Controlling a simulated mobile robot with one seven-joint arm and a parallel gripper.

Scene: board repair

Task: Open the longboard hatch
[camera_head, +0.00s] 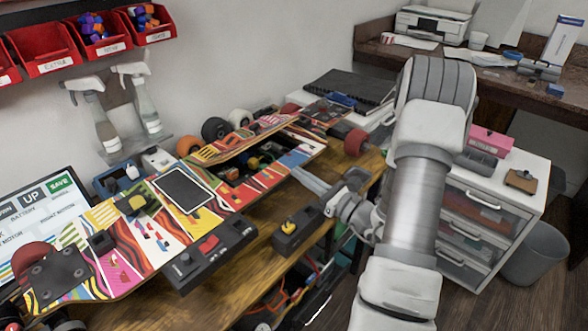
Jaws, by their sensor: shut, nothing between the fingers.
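The longboard (115,255) has a multicoloured deck and lies across the workbench. Its hatch (225,148), a long patterned panel, stands raised and tilted along the far side of the deck. Below it an opening (262,160) shows dark and coloured parts inside. My gripper (300,176) is shut and empty. Its fingertips point left toward the deck's near edge, just right of the opening. I cannot tell whether they touch the deck. My arm comes in from the lower right and hides part of the bench's right end.
A black box with a yellow switch (297,232) sits on the bench's front edge. A dark control box (208,254) is by the deck's near side. Spray bottles (138,100) and red bins (45,50) are at the wall. White drawers (478,225) stand right of my arm.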

